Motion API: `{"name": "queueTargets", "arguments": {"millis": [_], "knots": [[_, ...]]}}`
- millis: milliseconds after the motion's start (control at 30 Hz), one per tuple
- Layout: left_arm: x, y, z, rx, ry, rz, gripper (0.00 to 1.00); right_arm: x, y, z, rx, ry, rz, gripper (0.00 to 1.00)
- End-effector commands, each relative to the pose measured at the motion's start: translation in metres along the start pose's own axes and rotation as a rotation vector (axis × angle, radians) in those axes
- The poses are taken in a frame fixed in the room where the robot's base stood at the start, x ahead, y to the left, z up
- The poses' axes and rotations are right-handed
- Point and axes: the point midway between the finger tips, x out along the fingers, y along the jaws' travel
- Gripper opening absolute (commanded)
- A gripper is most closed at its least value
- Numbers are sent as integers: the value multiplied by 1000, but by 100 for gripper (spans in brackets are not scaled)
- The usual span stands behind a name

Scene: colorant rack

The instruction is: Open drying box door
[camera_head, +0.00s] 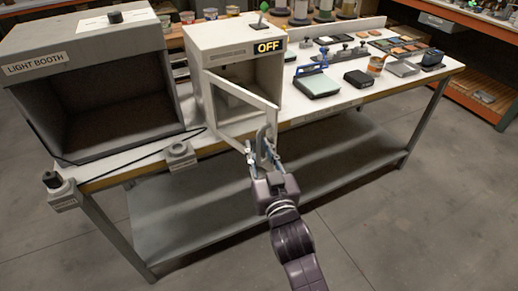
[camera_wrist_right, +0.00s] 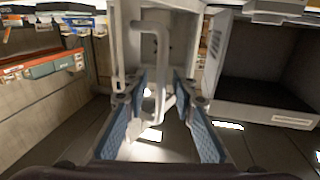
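The drying box (camera_head: 212,44) is a white box with an OFF sign on the bench, beside the light booth. Its white framed door (camera_head: 243,90) stands partly open, swung out toward me from the left side. The grey door handle (camera_head: 262,146) is on the door's outer edge. My right gripper (camera_head: 262,160) is at the handle in the head view. In the right wrist view, its blue-padded fingers (camera_wrist_right: 162,115) are spread apart, with the looped handle (camera_wrist_right: 152,60) between them. Contact with the pads is not clear. My left gripper is not in view.
The grey light booth (camera_head: 85,75) stands left of the box, with a cable and small knobbed blocks at the bench's front edge. Several tools and trays cover the bench (camera_head: 345,98) to the right. The floor (camera_head: 400,230) in front is clear.

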Motion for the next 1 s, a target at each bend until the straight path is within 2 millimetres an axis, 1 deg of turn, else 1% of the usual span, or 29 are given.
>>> {"name": "queueTargets", "arguments": {"millis": [100, 167, 267, 700, 800, 1000], "knots": [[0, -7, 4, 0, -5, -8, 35, -1, 0, -1, 1, 1, -1, 25], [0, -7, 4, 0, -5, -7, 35, -4, 0, 0, 2, 1, -1, 25], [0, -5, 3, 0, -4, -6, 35, -15, 0, 0, 2, 0, -1, 25], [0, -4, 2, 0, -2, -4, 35, -92, 0, 1, 1, -2, 0, 25], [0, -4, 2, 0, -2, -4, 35, -104, 0, 1, 1, -3, 0, 25], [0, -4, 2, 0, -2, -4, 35, -118, 0, 0, 1, -1, 0, 25]]}}
